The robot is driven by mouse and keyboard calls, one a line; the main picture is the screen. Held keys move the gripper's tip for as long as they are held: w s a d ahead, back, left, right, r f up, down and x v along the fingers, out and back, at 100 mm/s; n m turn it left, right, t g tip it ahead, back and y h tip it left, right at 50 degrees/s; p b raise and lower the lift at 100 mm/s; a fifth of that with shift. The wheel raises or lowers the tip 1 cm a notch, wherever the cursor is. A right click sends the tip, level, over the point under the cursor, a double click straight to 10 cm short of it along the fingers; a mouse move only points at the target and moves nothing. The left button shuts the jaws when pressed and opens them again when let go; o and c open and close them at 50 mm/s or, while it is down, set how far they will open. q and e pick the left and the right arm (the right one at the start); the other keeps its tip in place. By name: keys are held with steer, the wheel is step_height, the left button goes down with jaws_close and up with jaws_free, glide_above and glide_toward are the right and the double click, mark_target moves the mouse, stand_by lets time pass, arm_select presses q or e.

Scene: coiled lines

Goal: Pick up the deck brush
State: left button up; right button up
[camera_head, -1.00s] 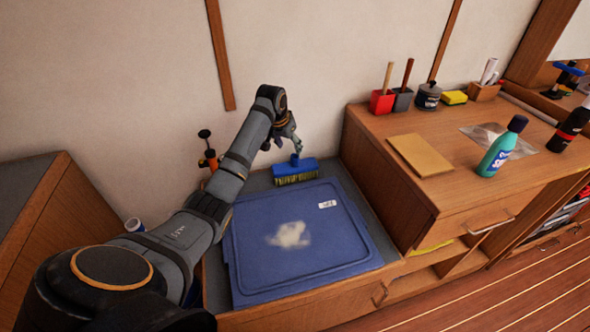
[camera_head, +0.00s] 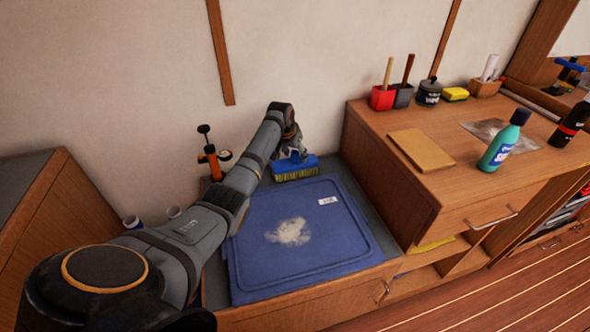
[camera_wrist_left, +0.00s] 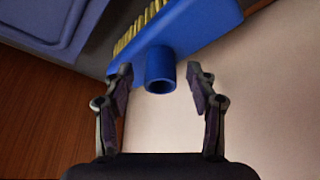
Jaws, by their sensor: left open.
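The deck brush (camera_head: 296,170) has a blue head with yellow bristles. It stands at the back of the recessed counter, behind a blue mat, close to the wall. In the left wrist view the brush head (camera_wrist_left: 200,28) is at the top, and its short blue round socket (camera_wrist_left: 160,70) points toward me. My left gripper (camera_head: 293,153) is right at the brush in the head view. In the left wrist view its two fingers (camera_wrist_left: 160,90) are open, one on each side of the socket, with gaps on both sides. My right gripper is not in view.
The blue mat (camera_head: 250,262) with a pale patch (camera_head: 288,232) covers the recessed counter. An orange-and-black tool (camera_head: 211,160) stands left of my arm. The raised wooden cabinet (camera_head: 395,208) borders on the right, carrying a teal bottle (camera_head: 501,146) and a tan board (camera_head: 421,150).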

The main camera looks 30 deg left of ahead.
arm_select(q)
steer(key=shift+w+f, duration=0.1)
steer(key=shift+f, duration=0.15)
steer(key=shift+r, duration=0.1)
jaws_close()
